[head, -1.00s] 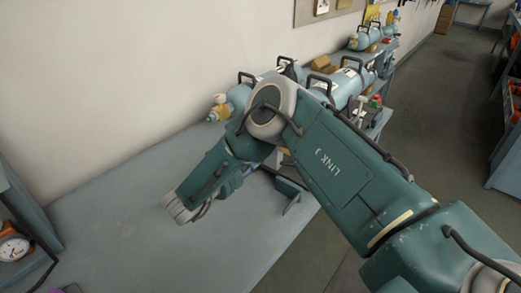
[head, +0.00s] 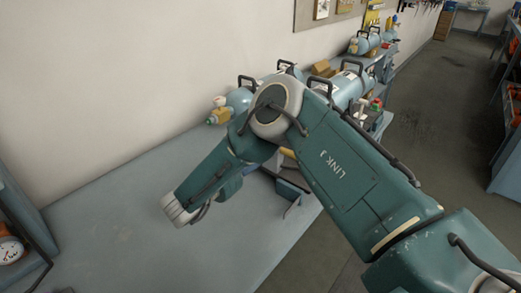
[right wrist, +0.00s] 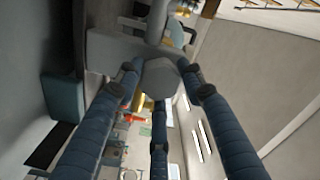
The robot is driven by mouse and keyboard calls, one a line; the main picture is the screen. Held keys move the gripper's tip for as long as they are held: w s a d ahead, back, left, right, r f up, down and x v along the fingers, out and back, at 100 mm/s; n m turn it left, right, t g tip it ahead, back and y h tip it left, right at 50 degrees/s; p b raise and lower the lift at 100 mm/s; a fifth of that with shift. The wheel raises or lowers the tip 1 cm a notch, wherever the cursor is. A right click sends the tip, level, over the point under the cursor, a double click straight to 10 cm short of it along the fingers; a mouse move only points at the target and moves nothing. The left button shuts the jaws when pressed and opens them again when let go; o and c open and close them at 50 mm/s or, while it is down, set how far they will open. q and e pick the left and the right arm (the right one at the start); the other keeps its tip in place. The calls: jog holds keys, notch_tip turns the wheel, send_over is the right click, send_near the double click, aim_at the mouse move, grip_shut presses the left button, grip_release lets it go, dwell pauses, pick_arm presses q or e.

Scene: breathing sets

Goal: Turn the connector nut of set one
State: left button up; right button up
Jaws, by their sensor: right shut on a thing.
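My right gripper (right wrist: 160,84) has its blue-grey fingers closed around a grey, faceted connector nut (right wrist: 160,74) in the right wrist view. A grey cylindrical part (right wrist: 157,24) lies just beyond the nut. In the head view my right arm reaches in from the right and bends over the bench; its gripper is hidden there. Pale blue breathing set cylinders (head: 350,88) with dark handles lie along the wall behind my arm, and a nearer cylinder end (head: 238,99) shows a yellow and white valve fitting (head: 218,115). Which one is set one I cannot tell. My left gripper is not in view.
The grey-blue bench top (head: 110,225) is clear at the left and front. A dark shelf with a round gauge (head: 10,250) stands at the left edge. More cylinders (head: 365,42) and racks stand farther back, with open floor (head: 440,110) at the right.

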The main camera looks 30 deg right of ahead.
jog(key=o, duration=1.2)
jog(key=v, duration=0.7)
jog(key=shift+a, duration=0.3)
jog(key=shift+s+f, duration=0.1)
jog(key=shift+s, duration=0.05)
